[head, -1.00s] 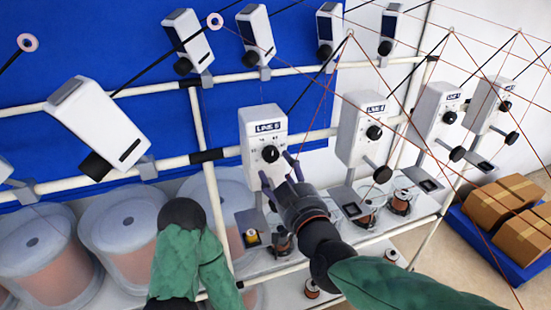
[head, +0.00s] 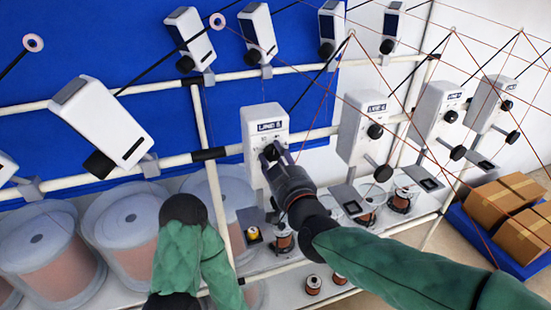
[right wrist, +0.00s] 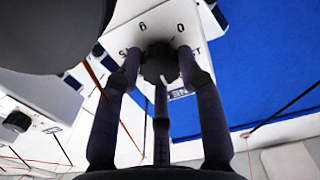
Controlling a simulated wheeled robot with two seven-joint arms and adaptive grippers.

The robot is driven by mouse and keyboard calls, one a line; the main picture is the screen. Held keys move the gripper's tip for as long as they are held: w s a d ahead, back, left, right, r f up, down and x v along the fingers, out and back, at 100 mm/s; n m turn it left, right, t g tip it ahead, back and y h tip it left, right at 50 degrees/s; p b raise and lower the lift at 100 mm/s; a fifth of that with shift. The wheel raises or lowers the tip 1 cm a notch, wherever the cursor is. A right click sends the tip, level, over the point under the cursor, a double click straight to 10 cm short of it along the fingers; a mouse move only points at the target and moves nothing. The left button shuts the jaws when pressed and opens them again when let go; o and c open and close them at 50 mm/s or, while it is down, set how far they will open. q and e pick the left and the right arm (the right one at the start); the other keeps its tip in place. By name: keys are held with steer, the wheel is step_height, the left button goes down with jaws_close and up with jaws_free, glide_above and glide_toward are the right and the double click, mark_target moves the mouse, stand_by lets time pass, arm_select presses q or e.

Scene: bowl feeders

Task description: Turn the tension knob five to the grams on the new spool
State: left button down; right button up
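The white tension box labelled LINE, with a digit that looks like 5 (head: 264,118), hangs on the rail in the middle of the head view. Its dark tension knob (head: 271,152) is partly covered by my right gripper (head: 273,157). In the right wrist view the knob (right wrist: 160,64) sits between the fingertips, two at its sides and one below, apparently touching. My left gripper is out of view.
More tension boxes (head: 362,128) hang to the right, with threads crossing in front. Large translucent tubs (head: 122,222) stand at lower left. Copper spools (head: 401,199) sit on the lower shelf. Cardboard boxes (head: 500,200) lie at far right.

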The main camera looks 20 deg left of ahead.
steer(key=shift+f+m+b, duration=0.35)
steer(key=shift+m+b, duration=0.75)
steer(key=shift+b, duration=0.25)
steer(key=shift+m+b, duration=0.55)
steer(key=shift+m, duration=0.25)
steer(key=shift+r, duration=0.1)
steer(key=o, duration=1.1)
steer(key=shift+o, duration=0.2)
steer(key=shift+s+r, duration=0.1)
steer(key=shift+r, duration=0.05)
steer(key=shift+s+d, duration=0.35)
steer(key=shift+s, duration=0.15)
steer(key=v, duration=1)
steer(key=shift+s+d, duration=0.25)
